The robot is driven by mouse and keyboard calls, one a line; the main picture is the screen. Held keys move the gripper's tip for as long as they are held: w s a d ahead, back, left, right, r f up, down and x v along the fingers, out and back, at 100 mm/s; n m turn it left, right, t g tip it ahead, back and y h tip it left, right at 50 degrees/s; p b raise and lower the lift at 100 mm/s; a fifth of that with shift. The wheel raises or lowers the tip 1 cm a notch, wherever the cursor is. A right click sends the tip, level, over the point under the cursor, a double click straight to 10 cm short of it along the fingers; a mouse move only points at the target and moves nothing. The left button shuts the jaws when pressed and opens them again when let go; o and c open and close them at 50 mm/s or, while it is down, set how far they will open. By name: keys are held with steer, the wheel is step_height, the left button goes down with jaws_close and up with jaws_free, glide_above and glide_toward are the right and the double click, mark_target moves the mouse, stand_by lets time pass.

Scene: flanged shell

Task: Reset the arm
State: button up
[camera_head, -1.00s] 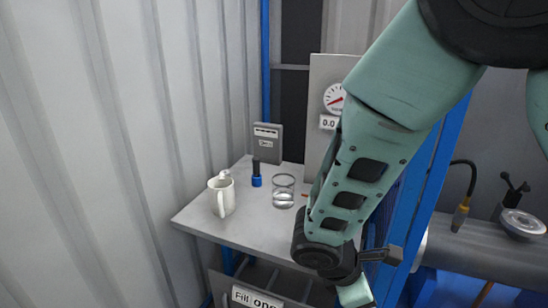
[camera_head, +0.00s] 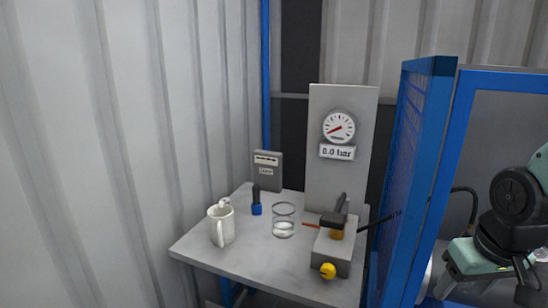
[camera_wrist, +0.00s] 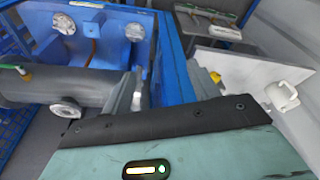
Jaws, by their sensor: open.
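My arm (camera_head: 512,205) is folded at the right edge of the head view, beyond the blue frame and partly cut off. My gripper (camera_wrist: 163,78) shows in the wrist view as two grey fingers spread apart with nothing between them. Behind the fingers is the dark and teal wrist housing. In the wrist view it faces the blue framework, with a dark grey cylinder (camera_wrist: 70,90) to the left and a pale table (camera_wrist: 240,68) with the white mug (camera_wrist: 283,96) to the right. No contact with these shows.
In the head view the grey table (camera_head: 250,259) holds the white mug (camera_head: 222,224), a glass (camera_head: 284,220), a blue-and-black item (camera_head: 256,201) and a grey block with a lever (camera_head: 332,252). A gauge panel (camera_head: 340,185) stands behind. The blue mesh panel (camera_head: 415,170) separates the table from my arm.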

steer(key=s+a+r+n+g, duration=0.1)
steer(key=s+a+n, duration=0.2)
steer(key=s+a, duration=0.3)
steer(key=s+a+r+n+g, duration=0.1)
steer(key=s+a+n, duration=0.3)
steer(key=s+a, duration=0.3)
steer(key=a, duration=0.5)
steer(key=shift+s+n+g+y, duration=0.2)
steer(key=shift+n+g+y, duration=0.1)
